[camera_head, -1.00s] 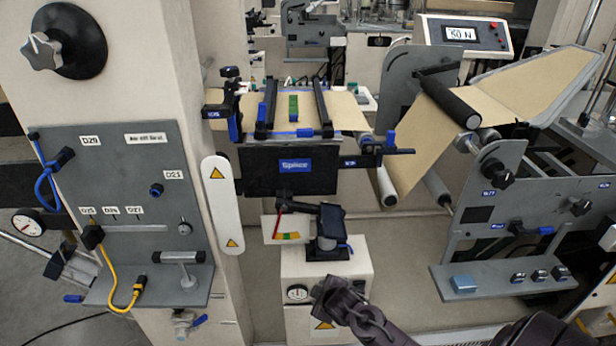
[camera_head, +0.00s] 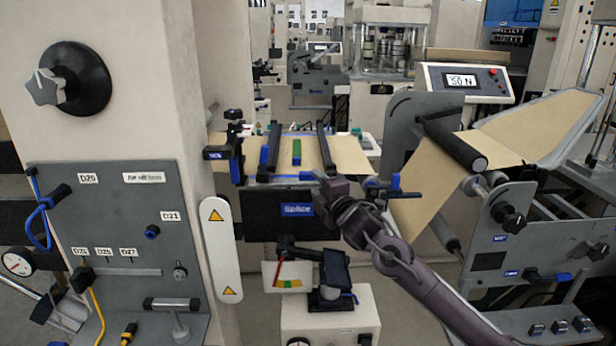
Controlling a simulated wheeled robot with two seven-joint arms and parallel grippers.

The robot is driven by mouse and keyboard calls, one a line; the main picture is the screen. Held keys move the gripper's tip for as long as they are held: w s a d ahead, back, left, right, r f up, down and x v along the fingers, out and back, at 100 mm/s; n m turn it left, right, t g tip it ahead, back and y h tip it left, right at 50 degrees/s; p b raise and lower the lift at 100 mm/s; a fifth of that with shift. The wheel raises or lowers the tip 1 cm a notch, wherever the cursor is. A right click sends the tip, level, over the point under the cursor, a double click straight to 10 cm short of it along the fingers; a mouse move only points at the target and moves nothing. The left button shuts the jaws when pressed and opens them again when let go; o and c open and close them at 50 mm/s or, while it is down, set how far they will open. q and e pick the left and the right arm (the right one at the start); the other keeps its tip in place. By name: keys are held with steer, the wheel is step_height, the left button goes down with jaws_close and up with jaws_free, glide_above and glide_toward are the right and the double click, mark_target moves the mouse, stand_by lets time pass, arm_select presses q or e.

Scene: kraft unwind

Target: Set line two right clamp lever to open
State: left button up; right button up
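The splice table carries a brown kraft web (camera_head: 350,155) with a green strip (camera_head: 297,152) on it. Two dark clamp bars with blue parts cross the web: a left bar (camera_head: 272,150) and a right bar (camera_head: 325,148). A blue-tipped lever (camera_head: 395,184) sits at the table's right end; which part is the line two right clamp lever I cannot tell. My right gripper (camera_head: 322,182) is at the table's front edge, just right of the blue Splice label (camera_head: 297,209), below the right bar. Whether it touches anything is unclear, and its fingers are too small to read. My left gripper is not in view.
A grey panel (camera_head: 110,230) with a knob and hoses stands at left. A roller stand (camera_head: 500,215) with brown web is close on the right. A dial-gauge box (camera_head: 330,325) stands below the table. A display reading 50 N (camera_head: 465,82) is behind.

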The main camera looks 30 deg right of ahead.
mark_target(309, 178)
steer(key=shift+w+d+p, duration=0.25)
steer(key=shift+w+p, duration=0.05)
steer(key=shift+w, duration=1.25)
steer(key=shift+w+d+p, duration=0.2)
steer(key=shift+w+p, duration=0.1)
steer(key=shift+w, duration=1.25)
steer(key=shift+c, duration=0.3)
steer(key=shift+f, duration=0.1)
jaws_close()
